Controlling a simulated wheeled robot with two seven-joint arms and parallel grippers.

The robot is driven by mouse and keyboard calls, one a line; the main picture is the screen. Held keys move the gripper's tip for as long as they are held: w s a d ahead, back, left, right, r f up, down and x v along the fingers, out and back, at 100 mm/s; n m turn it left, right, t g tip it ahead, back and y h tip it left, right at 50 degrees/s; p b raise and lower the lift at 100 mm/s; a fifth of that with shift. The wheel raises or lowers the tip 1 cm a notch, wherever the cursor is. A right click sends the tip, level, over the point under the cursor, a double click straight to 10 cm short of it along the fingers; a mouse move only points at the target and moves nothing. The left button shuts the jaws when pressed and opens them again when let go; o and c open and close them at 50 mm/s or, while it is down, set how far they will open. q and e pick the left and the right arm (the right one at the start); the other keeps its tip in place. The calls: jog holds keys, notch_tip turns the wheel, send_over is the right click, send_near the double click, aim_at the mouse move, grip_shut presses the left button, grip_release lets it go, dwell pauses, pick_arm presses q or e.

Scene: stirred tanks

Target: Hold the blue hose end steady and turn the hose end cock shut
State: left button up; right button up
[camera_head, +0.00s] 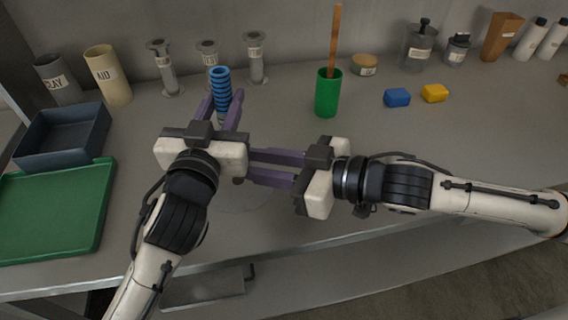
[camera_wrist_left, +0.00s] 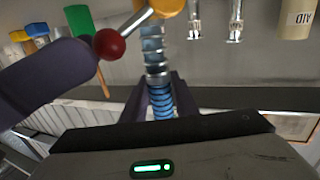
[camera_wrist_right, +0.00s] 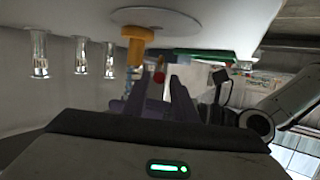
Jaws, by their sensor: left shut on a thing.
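The blue ribbed hose end (camera_head: 220,82) stands upright in the head view. My left gripper (camera_head: 221,105) is shut around it. In the left wrist view the blue hose (camera_wrist_left: 161,102) and its metal fitting (camera_wrist_left: 153,45) rise between my left fingers. The yellow-orange cock body (camera_wrist_right: 137,42) joins the fitting; its lever ends in a red ball (camera_wrist_left: 109,43). My right gripper (camera_head: 250,164) points left at the cock, fingers parted. In the right wrist view the red ball (camera_wrist_right: 158,77) shows near the fingertips, between them; I cannot tell whether they touch it. The cock is hidden in the head view.
A green tray (camera_head: 100,215) and a dark bin (camera_head: 103,125) lie at the left. A green cup with a stick (camera_head: 326,95), a blue block (camera_head: 397,98) and a yellow block (camera_head: 435,93) stand beyond my right arm. Glass cylinders (camera_head: 255,60) line the back wall.

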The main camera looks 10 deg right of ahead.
jog(key=v, duration=0.7)
jog(key=w+r+m+t+h, duration=0.1)
jog(key=w+r, duration=0.3)
jog(key=w, duration=0.1)
jog(key=shift+s+f+n+g, duration=0.5)
jog(key=shift+s+f+g, duration=0.55)
jog(key=shift+s, duration=1.2)
jog(key=x, duration=1.2)
jog(key=shift+a+f, duration=0.15)
jog(key=shift+f, duration=0.05)
grip_shut()
